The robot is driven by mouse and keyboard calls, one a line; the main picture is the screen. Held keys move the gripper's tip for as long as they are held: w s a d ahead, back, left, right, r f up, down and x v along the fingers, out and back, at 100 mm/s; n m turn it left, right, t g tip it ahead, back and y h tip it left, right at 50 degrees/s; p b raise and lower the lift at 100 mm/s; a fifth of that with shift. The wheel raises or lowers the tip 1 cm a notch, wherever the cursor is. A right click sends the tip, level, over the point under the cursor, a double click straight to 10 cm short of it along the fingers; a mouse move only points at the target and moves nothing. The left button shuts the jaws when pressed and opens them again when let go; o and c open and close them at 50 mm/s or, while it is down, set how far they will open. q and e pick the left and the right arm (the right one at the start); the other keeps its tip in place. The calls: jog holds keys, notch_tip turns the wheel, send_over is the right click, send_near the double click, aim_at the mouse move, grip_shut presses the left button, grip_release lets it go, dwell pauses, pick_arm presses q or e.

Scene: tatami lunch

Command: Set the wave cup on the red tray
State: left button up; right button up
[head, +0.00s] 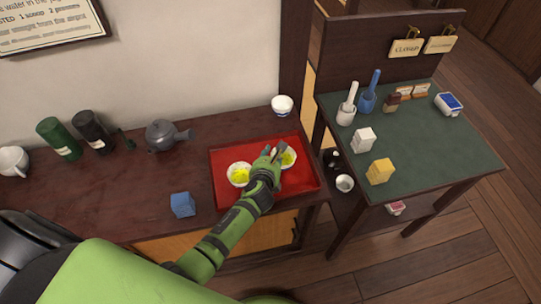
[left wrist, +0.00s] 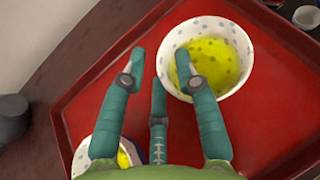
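The red tray (head: 228,202) lies on the dark wooden counter and also fills most of the left wrist view (left wrist: 95,88). Two patterned white cups of yellow-green liquid stand on it: a left cup (head: 238,181) and a right cup (head: 291,164). A dotted cup (left wrist: 178,88) and part of another cup (left wrist: 82,155) show in the left wrist view. A small pale cup (head: 282,106) stands behind the tray; I cannot tell which cup is the wave one. My left gripper (head: 273,153) is open at the right cup, one fingertip over its opening and one outside its rim (left wrist: 160,68).
A grey teapot (head: 160,136), a dark canister (head: 92,131), a green canister (head: 58,139) and a white pitcher (head: 13,161) stand left of the tray. A blue block (head: 182,205) is at the front. A green-topped table (head: 430,140) with several items stands at the right.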

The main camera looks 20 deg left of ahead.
pick_arm(q)
jog(key=shift+r, duration=0.15)
jog(key=shift+s+r, duration=0.1)
jog(key=shift+s, duration=0.1)
jog(key=p+v, duration=0.1)
jog(key=v, duration=1)
jog(key=shift+s+r+p, duration=0.15)
jog(key=shift+s+p, duration=0.1)
jog(key=shift+p, duration=0.05)
